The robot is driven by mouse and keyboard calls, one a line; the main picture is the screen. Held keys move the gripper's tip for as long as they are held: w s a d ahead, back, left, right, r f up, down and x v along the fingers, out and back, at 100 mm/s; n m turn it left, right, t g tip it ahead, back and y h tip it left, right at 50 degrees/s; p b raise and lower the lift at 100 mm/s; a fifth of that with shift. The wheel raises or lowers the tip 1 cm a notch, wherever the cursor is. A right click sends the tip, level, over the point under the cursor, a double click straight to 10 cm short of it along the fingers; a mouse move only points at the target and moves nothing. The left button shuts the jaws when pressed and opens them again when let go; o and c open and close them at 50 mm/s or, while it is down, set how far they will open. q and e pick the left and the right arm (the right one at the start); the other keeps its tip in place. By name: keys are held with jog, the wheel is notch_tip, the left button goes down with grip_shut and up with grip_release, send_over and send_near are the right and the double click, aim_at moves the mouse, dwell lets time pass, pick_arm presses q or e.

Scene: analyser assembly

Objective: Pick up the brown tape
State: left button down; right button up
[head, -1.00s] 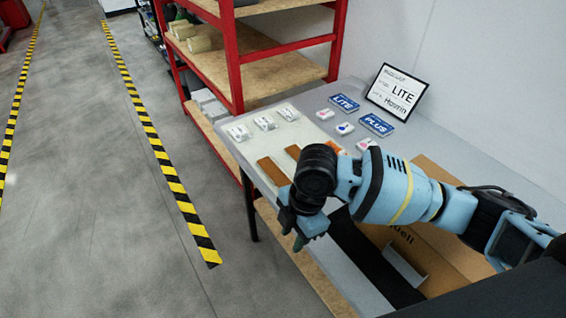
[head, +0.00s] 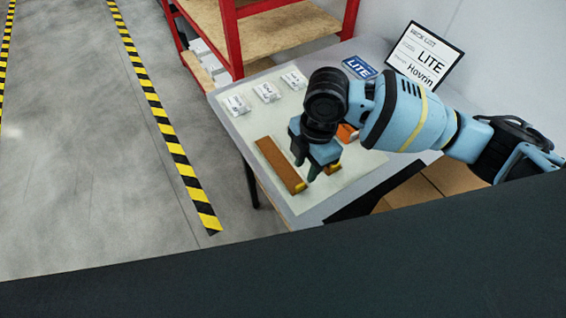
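A long brown strip (head: 276,160) with a yellowish near end lies on the pale mat (head: 243,125) on the table. A second brown piece with a yellowish end (head: 335,168) shows just right of the gripper, mostly hidden behind it. I cannot tell which of them is the brown tape. My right gripper (head: 306,168) points down over the mat, just right of the long strip and in front of the second piece. Its two fingertips look apart, with nothing visibly held. My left gripper is not in view.
White labelled packets (head: 266,91) lie at the mat's back. A blue LITE box (head: 359,67) and a framed LITE sign (head: 424,55) stand behind my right arm. An orange item (head: 346,133) is partly hidden. A red-framed shelf (head: 232,40) stands behind the table.

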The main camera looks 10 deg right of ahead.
aim_at(301, 185)
jog(key=shift+a+f, duration=0.2)
jog(key=shift+f, duration=1.65)
jog(key=shift+a+f, duration=0.2)
jog(key=shift+f, duration=1.6)
grip_shut()
